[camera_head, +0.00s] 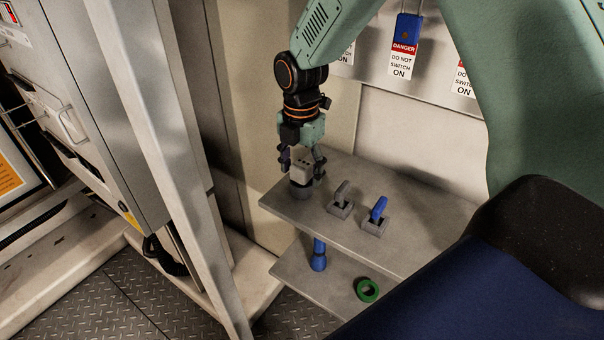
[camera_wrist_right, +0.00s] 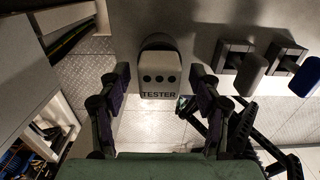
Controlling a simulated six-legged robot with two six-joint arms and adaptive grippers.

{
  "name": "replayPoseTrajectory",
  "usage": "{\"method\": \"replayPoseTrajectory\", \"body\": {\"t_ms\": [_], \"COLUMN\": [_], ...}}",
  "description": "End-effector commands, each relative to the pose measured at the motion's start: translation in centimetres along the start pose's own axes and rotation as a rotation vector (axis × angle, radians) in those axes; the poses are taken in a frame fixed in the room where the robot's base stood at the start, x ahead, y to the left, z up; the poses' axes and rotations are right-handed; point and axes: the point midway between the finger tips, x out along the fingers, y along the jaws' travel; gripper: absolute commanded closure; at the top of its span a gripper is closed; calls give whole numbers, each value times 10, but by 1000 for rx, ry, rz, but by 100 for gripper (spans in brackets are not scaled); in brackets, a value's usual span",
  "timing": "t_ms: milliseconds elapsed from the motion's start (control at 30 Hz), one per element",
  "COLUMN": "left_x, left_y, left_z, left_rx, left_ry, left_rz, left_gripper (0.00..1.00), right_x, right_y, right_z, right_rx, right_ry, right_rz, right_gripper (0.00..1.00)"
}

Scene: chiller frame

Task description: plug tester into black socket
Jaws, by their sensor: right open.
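The tester (camera_head: 301,174) is a light grey block standing in a round dark grey base near the left end of the upper shelf. In the right wrist view the tester (camera_wrist_right: 158,77) shows its "TESTER" label and three dark holes. My right gripper (camera_head: 303,168) is open, with one finger on each side of the tester. In the wrist view gaps show between the tester and both fingers of the right gripper (camera_wrist_right: 160,82). I cannot make out a black socket in either view. My left gripper is not in view.
A grey-handled piece (camera_head: 341,197) and a blue-handled piece (camera_head: 377,215) stand on grey bases right of the tester on the upper shelf (camera_head: 425,225). A blue object (camera_head: 319,255) and green ring (camera_head: 367,290) are below. A cabinet (camera_head: 95,110) stands left; danger tags (camera_head: 404,60) hang behind.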

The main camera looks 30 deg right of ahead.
Motion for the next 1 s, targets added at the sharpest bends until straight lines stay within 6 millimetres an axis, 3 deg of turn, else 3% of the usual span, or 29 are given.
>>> {"method": "replayPoseTrajectory", "body": {"t_ms": [133,767,1000], "left_x": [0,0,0], "left_y": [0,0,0], "left_z": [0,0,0], "left_rx": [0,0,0], "left_ry": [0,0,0], "left_rz": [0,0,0], "left_gripper": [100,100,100], "right_x": [0,-1,-2], "right_y": [0,0,0], "right_z": [0,0,0], "right_rx": [0,-1,0], "right_ry": [0,0,0], "right_rz": [0,0,0], "right_gripper": [38,91,91]}}
